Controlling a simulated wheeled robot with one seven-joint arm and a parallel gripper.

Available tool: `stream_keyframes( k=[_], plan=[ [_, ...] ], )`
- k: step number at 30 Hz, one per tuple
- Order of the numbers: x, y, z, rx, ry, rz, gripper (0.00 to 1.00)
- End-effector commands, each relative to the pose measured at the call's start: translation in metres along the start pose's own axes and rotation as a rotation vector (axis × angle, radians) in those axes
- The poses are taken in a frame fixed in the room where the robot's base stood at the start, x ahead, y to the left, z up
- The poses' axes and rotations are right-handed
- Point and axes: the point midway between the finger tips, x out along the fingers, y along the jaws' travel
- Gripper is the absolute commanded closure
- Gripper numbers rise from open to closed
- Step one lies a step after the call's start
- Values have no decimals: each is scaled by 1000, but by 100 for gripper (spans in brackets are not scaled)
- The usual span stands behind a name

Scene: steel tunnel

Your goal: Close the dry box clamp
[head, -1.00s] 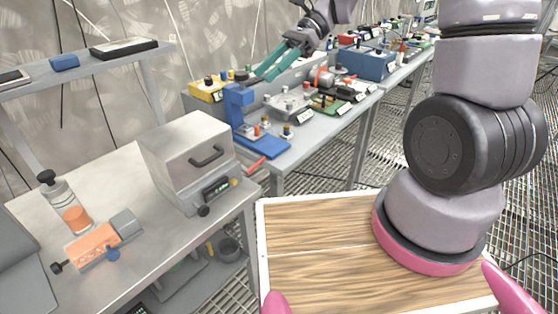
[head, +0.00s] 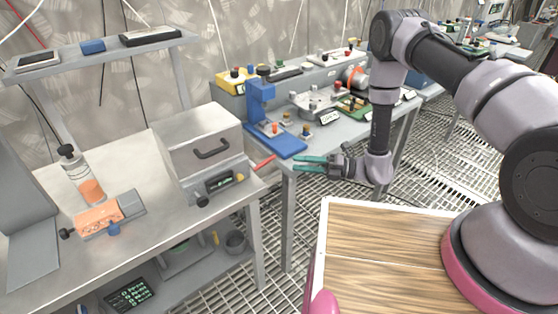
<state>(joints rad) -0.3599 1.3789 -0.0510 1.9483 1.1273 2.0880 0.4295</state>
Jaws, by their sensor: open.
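The dry box (head: 200,140) is a grey metal box with a black handle on its front, on the left workbench. A red-handled lever, likely its clamp (head: 264,162), sticks out at the box's right side. My gripper (head: 297,163), with teal fingers, is open and empty. In the picture it lies just right of the red lever, its fingers pointing left toward it. A gap shows between the fingertips and the lever.
A blue press stand (head: 262,100) stands on the bench behind. An orange device (head: 98,217) and a bottle with orange liquid (head: 90,188) are left of the box. A shelf (head: 100,50) hangs above the bench. Open grating floor (head: 286,240) lies between bench and my base.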

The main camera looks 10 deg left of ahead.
Motion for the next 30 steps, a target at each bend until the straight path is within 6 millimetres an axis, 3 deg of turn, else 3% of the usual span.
stream_keyframes(
  k=[5,18,24,30],
  plan=[
    [17,-2,-2,7,1,0,50],
    [93,-2,-1,3,1,-1,50],
    [107,-1,-1,4,-1,0,50],
    [108,-1,-1,4,-2,-1,50]
  ],
)
